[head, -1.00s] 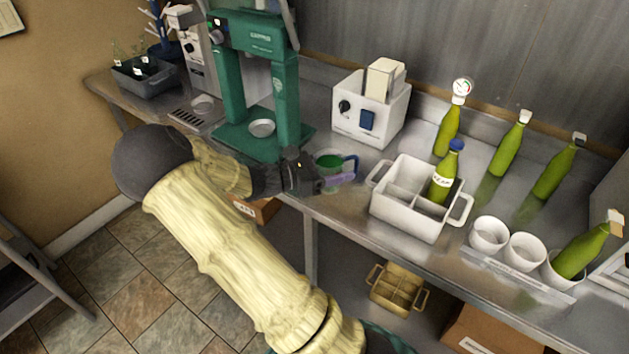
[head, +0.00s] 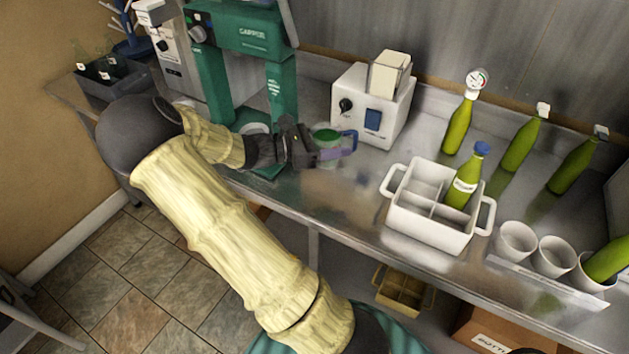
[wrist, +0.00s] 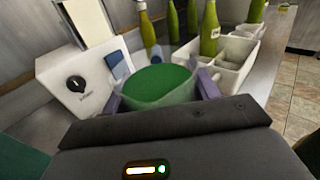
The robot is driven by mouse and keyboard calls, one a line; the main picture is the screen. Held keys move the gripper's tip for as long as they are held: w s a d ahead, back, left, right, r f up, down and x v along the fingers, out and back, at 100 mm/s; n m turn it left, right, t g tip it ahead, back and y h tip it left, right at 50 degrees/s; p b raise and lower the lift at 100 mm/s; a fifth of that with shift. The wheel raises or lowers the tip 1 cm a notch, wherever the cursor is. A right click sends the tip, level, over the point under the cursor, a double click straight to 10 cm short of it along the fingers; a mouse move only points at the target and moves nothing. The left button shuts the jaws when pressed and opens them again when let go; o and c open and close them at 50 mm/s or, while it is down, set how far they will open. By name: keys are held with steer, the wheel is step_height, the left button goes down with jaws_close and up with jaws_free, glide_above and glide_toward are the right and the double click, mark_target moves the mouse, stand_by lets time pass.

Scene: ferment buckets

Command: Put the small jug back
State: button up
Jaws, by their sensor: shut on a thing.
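The small jug (head: 326,140) is a pale, see-through cup with green inside and a blue handle. My gripper (head: 318,153) is shut on it, with a purple finger along its near side in the head view. The wrist view shows the jug (wrist: 158,84) upright between the two purple fingers, its green top facing up. The jug is above or on the steel counter, just right of the green press; I cannot tell whether its base touches the counter.
A green press (head: 210,75) stands left of my gripper. A white box with a knob (head: 352,112) is behind the jug. A white divided crate (head: 432,226) holding a green bottle stands to the right. Counter between jug and crate is clear. Several bottles and white cups are farther right.

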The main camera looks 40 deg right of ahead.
mark_target(332, 161)
steer(key=shift+w, duration=0.35)
steer(key=shift+s+a+f, duration=0.1)
steer(key=shift+s, duration=0.25)
step_height(332, 161, down, 6)
steer(key=shift+f, duration=1.85)
steer(key=shift+f, duration=0.15)
steer(key=o, duration=1.2)
steer(key=shift+o, duration=0.2)
